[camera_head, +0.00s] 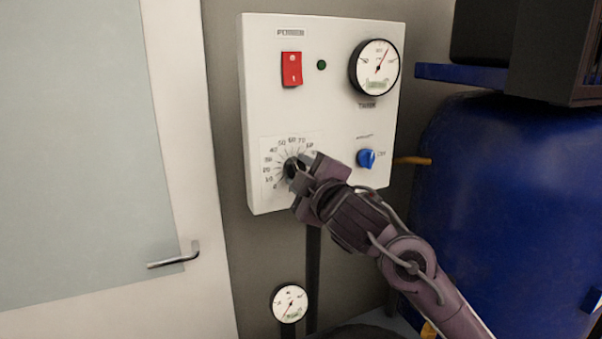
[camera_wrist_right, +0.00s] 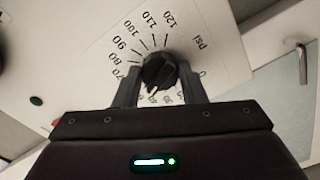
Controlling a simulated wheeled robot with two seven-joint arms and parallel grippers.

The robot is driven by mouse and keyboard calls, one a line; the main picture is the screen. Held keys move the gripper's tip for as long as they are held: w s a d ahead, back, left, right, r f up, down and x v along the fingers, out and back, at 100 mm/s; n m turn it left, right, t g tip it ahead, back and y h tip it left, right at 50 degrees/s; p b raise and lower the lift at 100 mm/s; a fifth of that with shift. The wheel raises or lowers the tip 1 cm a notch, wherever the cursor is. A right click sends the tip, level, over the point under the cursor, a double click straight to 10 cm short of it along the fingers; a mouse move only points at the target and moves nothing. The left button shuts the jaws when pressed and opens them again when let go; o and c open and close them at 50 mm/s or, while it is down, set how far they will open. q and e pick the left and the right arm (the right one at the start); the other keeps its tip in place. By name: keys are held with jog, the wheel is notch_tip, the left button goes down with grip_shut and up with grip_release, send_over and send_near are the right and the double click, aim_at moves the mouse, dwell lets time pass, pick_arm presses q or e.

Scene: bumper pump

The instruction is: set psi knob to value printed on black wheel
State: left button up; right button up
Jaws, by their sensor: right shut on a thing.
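The black psi knob (camera_head: 292,170) sits on a printed dial at the lower left of the white control panel (camera_head: 325,110). My right gripper (camera_head: 303,172) is shut on the knob, and its fingers cover part of the dial. In the right wrist view the knob (camera_wrist_right: 159,71) lies between the two fingers of the gripper (camera_wrist_right: 158,85). Numbers from 70 up to 120 and the word psi read clearly there; the lower numbers are partly hidden. A light mark on the knob points toward about 40 to 50. I see no black wheel. My left gripper is not in view.
The panel has a red power switch (camera_head: 291,69), a green lamp (camera_head: 321,65), a round gauge (camera_head: 375,67) and a blue knob (camera_head: 367,158). A small gauge (camera_head: 289,303) is below. A blue tank (camera_head: 505,200) is at right and a door handle (camera_head: 174,256) at left.

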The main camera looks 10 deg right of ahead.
jog(key=shift+f, duration=0.15)
jog(key=o, duration=1)
jog(key=shift+s, duration=0.15)
jog(key=s+d, duration=0.1)
jog(key=s, duration=0.6)
jog(key=shift+s+d, duration=0.2)
jog(key=shift+d, duration=0.05)
